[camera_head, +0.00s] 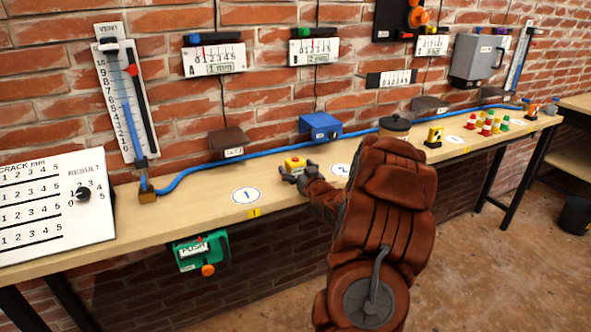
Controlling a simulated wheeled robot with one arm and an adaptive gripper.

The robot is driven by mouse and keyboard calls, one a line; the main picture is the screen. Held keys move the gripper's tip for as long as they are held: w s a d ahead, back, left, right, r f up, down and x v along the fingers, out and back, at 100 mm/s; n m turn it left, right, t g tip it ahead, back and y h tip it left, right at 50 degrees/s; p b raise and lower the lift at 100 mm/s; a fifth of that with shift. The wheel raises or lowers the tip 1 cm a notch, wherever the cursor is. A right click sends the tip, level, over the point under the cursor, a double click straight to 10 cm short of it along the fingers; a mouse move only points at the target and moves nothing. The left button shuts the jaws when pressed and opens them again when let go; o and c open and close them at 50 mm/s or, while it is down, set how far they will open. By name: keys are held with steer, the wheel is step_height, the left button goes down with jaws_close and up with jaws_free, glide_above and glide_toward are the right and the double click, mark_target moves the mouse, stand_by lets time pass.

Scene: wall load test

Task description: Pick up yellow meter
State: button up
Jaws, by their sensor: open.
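A small yellow block-like device (295,163) with a red spot on top sits on the wooden bench, left of the middle. My gripper (299,172) is open at the front of this device, close to it; I cannot tell whether they touch. Another yellow device (435,138) with a dark face stands upright on the bench to the right, beyond my arm. I cannot read a label that tells which is the yellow meter. My brown arm hides part of the bench.
The bench (200,203) runs along a brick wall. A white sloped panel (50,205) stands left. A green box (201,251) hangs under the front edge.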

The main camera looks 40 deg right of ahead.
steer(key=shift+w+d, duration=0.1)
steer(key=shift+w, duration=0.15)
steer(key=c, duration=1.5)
